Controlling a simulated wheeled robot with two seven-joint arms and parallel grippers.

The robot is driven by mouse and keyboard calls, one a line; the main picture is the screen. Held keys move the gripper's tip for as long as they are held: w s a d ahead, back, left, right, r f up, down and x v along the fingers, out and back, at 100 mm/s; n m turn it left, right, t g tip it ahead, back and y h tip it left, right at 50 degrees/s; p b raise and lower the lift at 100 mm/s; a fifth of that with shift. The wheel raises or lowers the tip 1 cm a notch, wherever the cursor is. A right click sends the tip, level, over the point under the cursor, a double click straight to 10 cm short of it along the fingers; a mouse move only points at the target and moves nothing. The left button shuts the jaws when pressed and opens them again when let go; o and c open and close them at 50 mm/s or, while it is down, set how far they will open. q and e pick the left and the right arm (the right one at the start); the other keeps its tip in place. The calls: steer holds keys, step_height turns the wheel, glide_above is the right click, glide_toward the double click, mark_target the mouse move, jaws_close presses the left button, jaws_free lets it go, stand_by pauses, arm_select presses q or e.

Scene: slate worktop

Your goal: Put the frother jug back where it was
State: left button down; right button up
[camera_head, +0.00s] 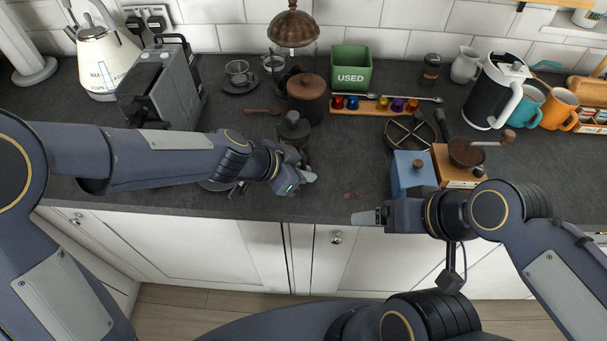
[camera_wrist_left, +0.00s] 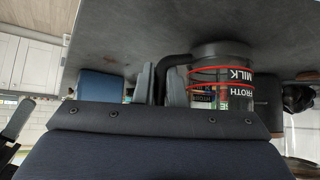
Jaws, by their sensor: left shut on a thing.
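The frother jug (camera_wrist_left: 222,80) shows in the left wrist view as a clear cylinder with red lines, the words MILK and FROTH, and a black handle (camera_wrist_left: 172,64). My left gripper (camera_wrist_left: 160,82) is shut on that handle. In the head view the jug's dark lid (camera_head: 294,126) shows just behind my left gripper (camera_head: 306,178); the gripper and wrist hide much of its body. I cannot tell whether the jug touches the worktop. My right gripper (camera_head: 368,217) is over the worktop's front edge, apart from the jug; its finger gap is not clear.
A brown canister (camera_head: 306,88) stands behind the jug, with a wooden spoon (camera_head: 262,111) to the left. A capsule tray (camera_head: 375,111), round black stand (camera_head: 403,142), blue box (camera_head: 409,178) and grinder (camera_head: 466,153) are to the right. Bare worktop (camera_head: 345,160) lies between.

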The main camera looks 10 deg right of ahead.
arm_select(q)
steer(key=shift+f, duration=0.15)
steer(key=shift+f, duration=0.15)
steer(key=c, duration=1.5)
jaws_free()
steer(key=shift+r, duration=0.3)
steer(key=p+v, duration=0.1)
steer(key=v, duration=1.1)
